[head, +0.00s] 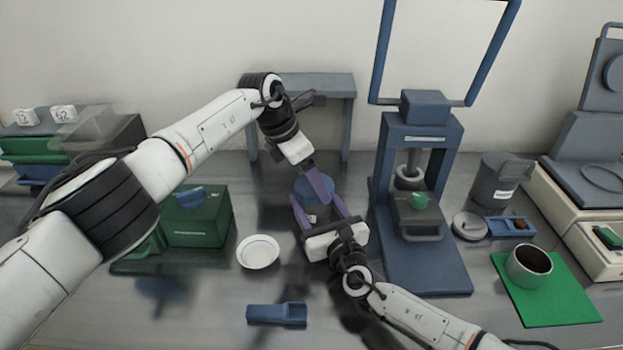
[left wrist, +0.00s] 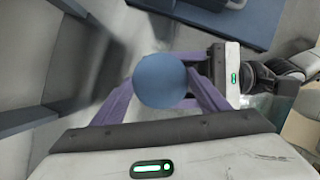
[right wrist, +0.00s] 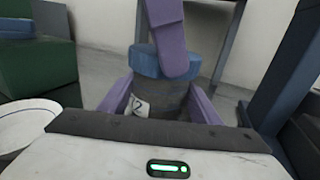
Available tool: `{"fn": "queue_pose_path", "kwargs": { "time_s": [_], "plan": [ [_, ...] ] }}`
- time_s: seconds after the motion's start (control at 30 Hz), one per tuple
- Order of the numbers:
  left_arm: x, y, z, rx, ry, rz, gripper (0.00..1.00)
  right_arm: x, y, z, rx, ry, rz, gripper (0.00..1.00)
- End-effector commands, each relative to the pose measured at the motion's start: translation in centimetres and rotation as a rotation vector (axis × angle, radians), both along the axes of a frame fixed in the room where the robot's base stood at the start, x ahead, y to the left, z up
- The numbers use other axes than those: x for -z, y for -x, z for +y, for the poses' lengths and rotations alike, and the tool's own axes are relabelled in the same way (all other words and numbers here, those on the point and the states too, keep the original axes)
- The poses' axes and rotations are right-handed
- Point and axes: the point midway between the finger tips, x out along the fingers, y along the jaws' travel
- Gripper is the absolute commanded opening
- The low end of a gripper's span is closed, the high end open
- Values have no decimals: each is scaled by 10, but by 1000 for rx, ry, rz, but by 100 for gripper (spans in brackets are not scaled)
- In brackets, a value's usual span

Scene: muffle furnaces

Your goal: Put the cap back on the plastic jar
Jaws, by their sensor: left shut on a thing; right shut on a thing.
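The blue round cap (head: 313,188) is between the purple fingers of my left gripper (head: 322,190), which is shut on it from above. In the left wrist view the cap (left wrist: 161,80) hides the jar below it. The grey plastic jar (right wrist: 172,101) has a white label with a "2" and stands upright. My right gripper (head: 320,212) is shut around its body, a finger on each side. In the right wrist view the cap (right wrist: 150,62) is directly over the jar's mouth and looks level, with no clear gap. Whether it is fully seated I cannot tell.
A blue press (head: 420,250) stands close on the right, and a grey stand (head: 350,95) behind. A white dish (head: 258,252) and green box (head: 197,222) are on the left. A blue scoop-like piece (head: 277,314) lies in front. A cup (head: 528,268) sits on a green mat (head: 560,308).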

Motion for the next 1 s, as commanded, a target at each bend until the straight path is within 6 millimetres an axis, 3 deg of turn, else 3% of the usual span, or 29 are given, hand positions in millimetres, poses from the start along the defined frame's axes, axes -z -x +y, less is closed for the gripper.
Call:
{"fn": "queue_pose_path", "kwargs": {
  "time_s": [0.17,0.2,0.3,0.67,1.0],
  "plan": [
    [0,0,0,-2,-1,-1,47,0,0,-1,1,-2,2,0],
    [0,0,0,-2,-1,-1,75,0,0,-1,1,-2,2,0],
    [0,0,0,-3,0,-1,87,0,0,-1,1,-2,2,0],
    [-6,-1,0,-2,1,-3,87,0,0,-1,1,-1,2,0],
    [-45,0,0,-3,0,-2,87,0,0,-1,1,-1,2,0]
  ]
}}
